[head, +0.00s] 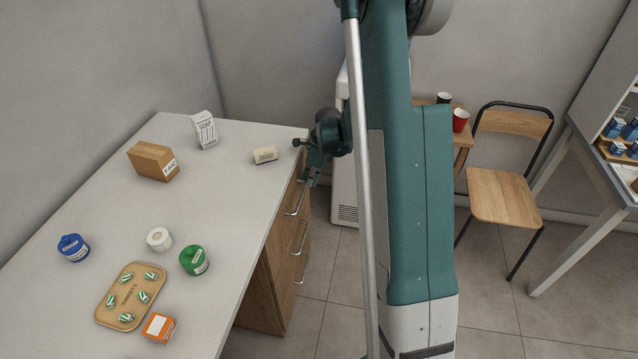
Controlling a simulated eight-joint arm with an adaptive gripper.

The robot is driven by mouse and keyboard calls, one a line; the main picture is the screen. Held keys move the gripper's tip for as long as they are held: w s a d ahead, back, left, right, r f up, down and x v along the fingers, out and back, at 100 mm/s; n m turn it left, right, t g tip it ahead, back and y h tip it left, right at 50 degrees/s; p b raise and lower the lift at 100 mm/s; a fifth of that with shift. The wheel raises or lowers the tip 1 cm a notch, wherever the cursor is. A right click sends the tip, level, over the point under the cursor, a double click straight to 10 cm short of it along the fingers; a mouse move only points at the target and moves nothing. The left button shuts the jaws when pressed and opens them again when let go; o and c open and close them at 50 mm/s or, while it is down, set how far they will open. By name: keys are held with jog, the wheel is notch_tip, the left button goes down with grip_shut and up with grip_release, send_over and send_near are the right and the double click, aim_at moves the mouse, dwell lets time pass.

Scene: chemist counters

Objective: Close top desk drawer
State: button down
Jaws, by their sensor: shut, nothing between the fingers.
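The desk (232,200) has a pale top and a wooden drawer unit (269,287) under its right end. The drawers face right, with several metal handles one above the other. The top drawer handle (294,210) shows just below the desk edge. My gripper (307,184) is shut and empty, pointing down beside the top drawer front, close to its handle. I cannot tell whether it touches the drawer. How far the top drawer stands out is hard to tell from this angle, and my gripper partly hides its far end.
On the desk are a soap box (204,130), a brown box (152,161), a small cream box (265,155), blue (73,248) and green (194,261) jars, a white roll (159,239), a tray (104,312) and an orange box (159,328). A chair (505,195) stands right.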

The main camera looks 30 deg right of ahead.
jog(key=shift+w+a, duration=0.3)
jog(key=shift+a, duration=0.05)
dwell(0.3)
jog(key=s+d+r+p, duration=0.2)
jog(key=s+d+r, duration=0.3)
jog(key=r, duration=0.4)
jog(key=shift+r, duration=0.35)
jog(key=shift+d, duration=0.1)
dwell(0.6)
